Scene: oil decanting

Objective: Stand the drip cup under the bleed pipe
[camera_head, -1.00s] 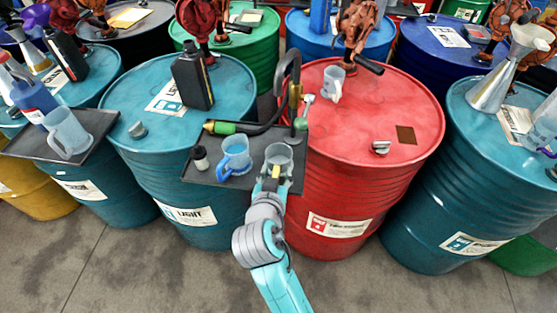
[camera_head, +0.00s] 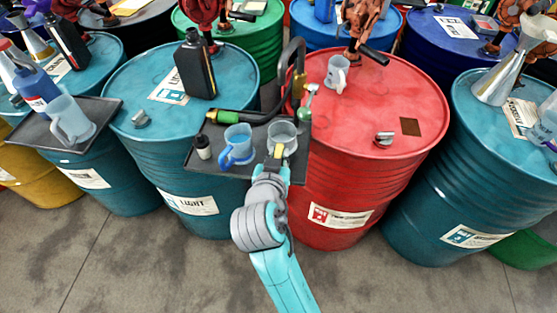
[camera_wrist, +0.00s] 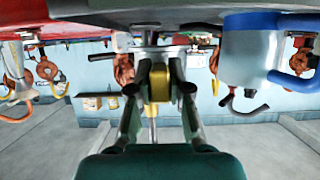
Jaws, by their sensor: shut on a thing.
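The drip cup seems to be the clear grey cup (camera_head: 282,133) at the right of the dark tray (camera_head: 235,168). My gripper (camera_head: 276,162) comes from the front and is shut on its yellow handle (camera_head: 277,152). In the wrist view the yellow handle (camera_wrist: 160,82) sits between my two fingers, with a grey, dish-like underside (camera_wrist: 152,48) beyond it. A black hooked pipe (camera_head: 297,45) with a brass fitting rises just behind the cup, and I take it as the bleed pipe. Its outlet is unclear, so I cannot tell whether the cup is under it, or touches the tray.
A blue-handled jug (camera_head: 238,147) stands close left of the cup, with a small dark bottle (camera_head: 203,147) further left. A green-ended hose (camera_head: 226,117) lies along the tray's back. A red drum (camera_head: 375,110) is at right, a teal drum (camera_head: 140,95) at left. Floor in front is clear.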

